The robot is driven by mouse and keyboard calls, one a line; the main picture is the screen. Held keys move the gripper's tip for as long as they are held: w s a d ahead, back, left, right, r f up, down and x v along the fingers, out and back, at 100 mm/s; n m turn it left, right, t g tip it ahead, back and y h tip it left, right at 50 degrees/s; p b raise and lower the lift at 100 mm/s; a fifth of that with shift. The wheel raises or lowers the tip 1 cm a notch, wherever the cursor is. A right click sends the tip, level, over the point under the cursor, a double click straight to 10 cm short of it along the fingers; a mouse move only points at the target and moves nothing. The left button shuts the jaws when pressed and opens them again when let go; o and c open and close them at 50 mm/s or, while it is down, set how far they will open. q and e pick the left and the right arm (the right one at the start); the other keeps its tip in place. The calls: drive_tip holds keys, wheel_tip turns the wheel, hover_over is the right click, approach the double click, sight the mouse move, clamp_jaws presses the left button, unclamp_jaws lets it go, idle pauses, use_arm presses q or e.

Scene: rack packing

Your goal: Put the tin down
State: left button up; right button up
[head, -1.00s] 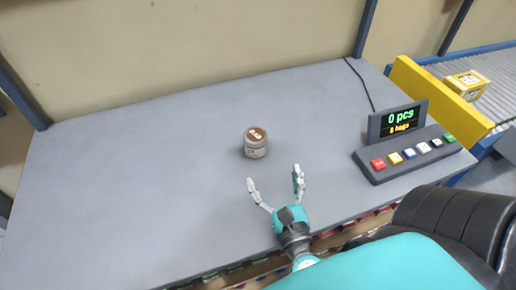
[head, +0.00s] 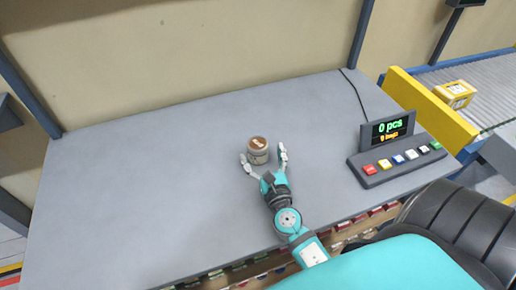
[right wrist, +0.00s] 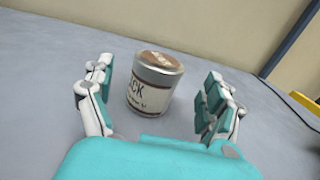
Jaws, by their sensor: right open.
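The tin (head: 258,151) is a small round can with a brown lid and a pale label. It stands upright on the grey table (head: 150,170). My right gripper (head: 264,157) is open, with one finger on each side of the tin. In the right wrist view the tin (right wrist: 156,84) stands between the open fingers (right wrist: 160,95), with a gap visible on both sides. My left gripper is not in view.
A console (head: 398,155) with a display and several coloured buttons stands on the table's right side. Beyond it are a yellow barrier (head: 430,108) and a conveyor with a yellow box (head: 454,95). The table's left half is clear.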

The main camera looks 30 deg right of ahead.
sight(258, 144)
drive_tip(key=x, duration=0.3)
drive_tip(key=shift+w+r+p, duration=0.35)
drive_tip(key=shift+p, duration=0.05)
drive_tip(key=shift+w+d+f, duration=0.1)
drive_tip(key=shift+w+f, duration=0.05)
drive_tip(key=shift+w, duration=0.05)
drive_tip(key=shift+c, duration=0.7)
drive_tip(key=c, duration=1.3)
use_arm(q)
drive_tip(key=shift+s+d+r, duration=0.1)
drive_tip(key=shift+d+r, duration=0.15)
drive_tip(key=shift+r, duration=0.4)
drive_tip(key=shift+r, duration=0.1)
use_arm(e)
drive_tip(key=shift+r, duration=0.25)
